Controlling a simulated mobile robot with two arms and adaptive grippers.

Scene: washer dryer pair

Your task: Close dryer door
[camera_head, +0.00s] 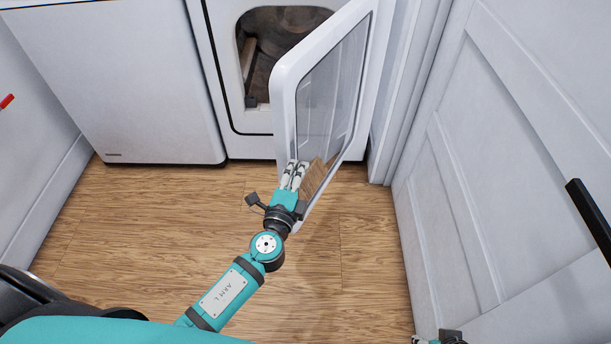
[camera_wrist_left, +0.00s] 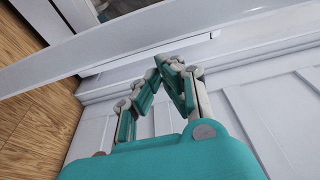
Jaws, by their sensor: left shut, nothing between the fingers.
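The dryer (camera_head: 215,60) is white, with a dark drum opening. Its door (camera_head: 285,95) stands open, swung out toward me, with a glassy inner panel; its hinge side is at the right. My left gripper (camera_head: 297,165) is shut and empty at the lower part of the door, close to its free edge; I cannot tell whether it touches. In the left wrist view the shut fingers (camera_wrist_left: 168,62) point at the white door (camera_wrist_left: 200,35), which crosses the picture. A teal and black piece of my right gripper (camera_head: 440,338) peeks in at the bottom edge, its fingers hidden.
A white washer-like appliance (camera_head: 130,80) stands left of the dryer. A white panelled door or wall (camera_head: 490,160) with a black handle (camera_head: 590,220) closes off the right side. The wooden floor (camera_head: 190,205) in front is clear.

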